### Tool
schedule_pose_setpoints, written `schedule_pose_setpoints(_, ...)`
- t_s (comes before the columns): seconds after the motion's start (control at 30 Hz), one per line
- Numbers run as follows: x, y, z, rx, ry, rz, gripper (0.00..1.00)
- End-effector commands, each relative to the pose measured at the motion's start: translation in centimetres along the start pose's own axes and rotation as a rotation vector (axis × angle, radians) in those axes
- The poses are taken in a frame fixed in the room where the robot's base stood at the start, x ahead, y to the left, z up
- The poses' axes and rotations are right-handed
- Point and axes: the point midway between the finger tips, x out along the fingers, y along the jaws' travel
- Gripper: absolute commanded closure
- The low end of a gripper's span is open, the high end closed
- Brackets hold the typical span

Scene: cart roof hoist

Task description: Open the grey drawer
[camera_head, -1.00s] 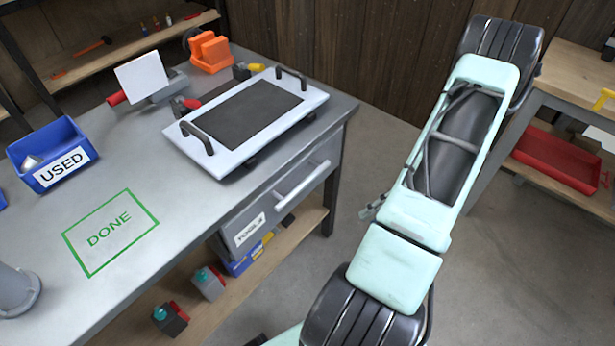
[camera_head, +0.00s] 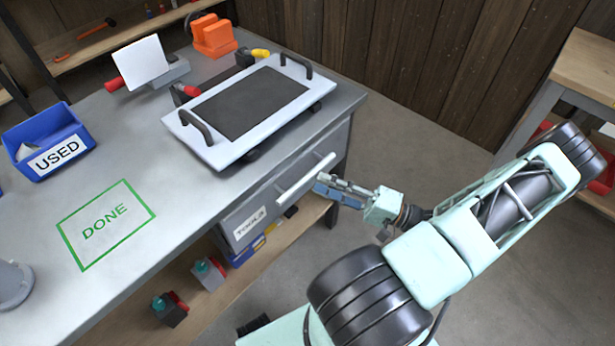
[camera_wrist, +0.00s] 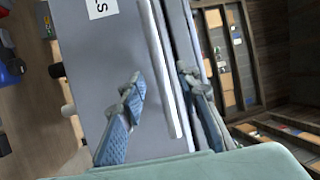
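The grey drawer (camera_head: 250,208) is under the bench top and carries a white TOOLS label. Its front looks flush with the bench, so it appears closed. A long pale bar handle (camera_head: 305,178) runs along the front. My gripper (camera_head: 320,184) is at the handle's right part. In the wrist view the fingers of my gripper (camera_wrist: 160,75) are spread, one on each side of the handle (camera_wrist: 163,75), with gaps visible. The drawer front (camera_wrist: 105,60) fills the left of that view. Whether a fingertip touches the drawer front or bar is unclear.
A white tray with a dark panel (camera_head: 250,103) sits on the bench above the drawer. A blue USED bin (camera_head: 25,135) and a green DONE outline (camera_head: 105,222) are on the bench top (camera_head: 165,190). A lower shelf (camera_head: 215,300) lies beneath. The floor before the drawer is open.

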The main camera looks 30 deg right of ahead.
Motion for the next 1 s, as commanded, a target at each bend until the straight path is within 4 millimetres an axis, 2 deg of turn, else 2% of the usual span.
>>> schedule_pose_setpoints(0.1, 2.3, 0.0, 0.1, 0.001, -0.003, -0.001, 0.7)
schedule_pose_setpoints(0.3, 4.6, 0.1, 0.0, 0.0, -0.002, 0.001, 0.7)
schedule_pose_setpoints(0.67, 5.2, 0.1, 0.0, 0.0, -0.001, 0.002, 0.7)
schedule_pose_setpoints(0.93, 5.2, 0.1, 0.0, 0.0, -0.001, 0.002, 0.97)
schedule_pose_setpoints(1.0, 5.2, 0.1, 0.0, 0.0, -0.001, 0.002, 1.0)
